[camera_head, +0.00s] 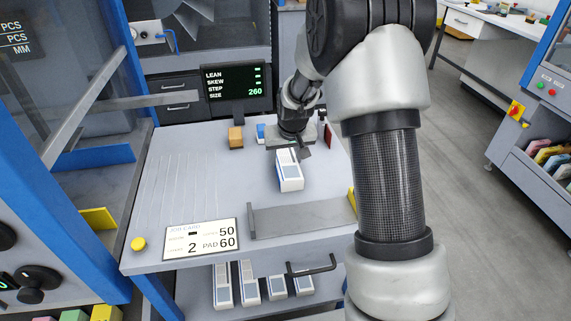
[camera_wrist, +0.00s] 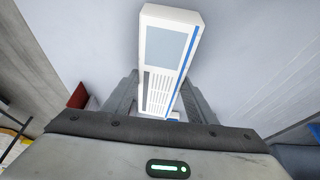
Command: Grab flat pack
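A flat pack (camera_head: 289,172), a white box with a grey panel and a blue stripe, is at the middle of the grey worktable (camera_head: 215,165). My gripper (camera_head: 290,150) points down over its far end and hides that part. In the wrist view the pack (camera_wrist: 168,55) runs lengthwise away from the palm. The fingers (camera_wrist: 160,95) stand on either side of its near part. I cannot tell whether they touch it, or whether the pack rests on the table.
A low grey plate (camera_head: 300,217) and a job card (camera_head: 201,239) are at the table's front. An orange-brown block (camera_head: 235,137) and a display (camera_head: 238,90) are behind. Several similar packs (camera_head: 249,284) stand on the lower shelf. The table's left part is mostly clear.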

